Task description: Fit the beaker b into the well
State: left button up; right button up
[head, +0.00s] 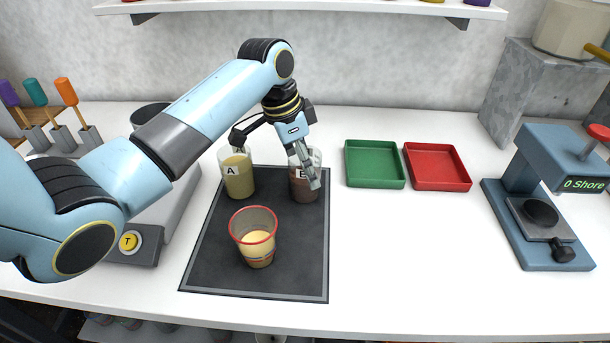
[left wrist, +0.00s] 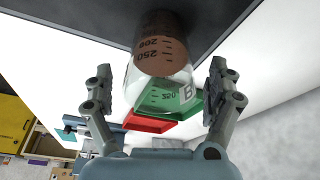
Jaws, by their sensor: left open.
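Beaker B (head: 299,193), clear with brown contents and a label B, stands upright at the back right of the dark mat. My left gripper (head: 280,164) is open above it, with one finger crossing in front of the beaker. In the left wrist view, beaker B (left wrist: 160,62) lies between the two open fingers (left wrist: 158,88), with gaps on both sides. A grey machine with a yellow T button (head: 130,241) stands left of the mat. A dark round part (head: 148,113) shows behind my left arm; I cannot tell whether it is the well. My right gripper is out of view.
Beaker A (head: 238,180) stands left of beaker B on the mat (head: 215,262). A red-rimmed cup (head: 256,242) stands in front. Green (head: 375,184) and red (head: 438,186) trays lie right of the mat. A blue scale-like device (head: 545,258) is far right. The front-right counter is clear.

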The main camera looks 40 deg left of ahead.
pick_arm(q)
jog(key=shift+w+d+f, duration=0.15)
jog(key=shift+f, duration=0.4)
jog(key=c, duration=1.4)
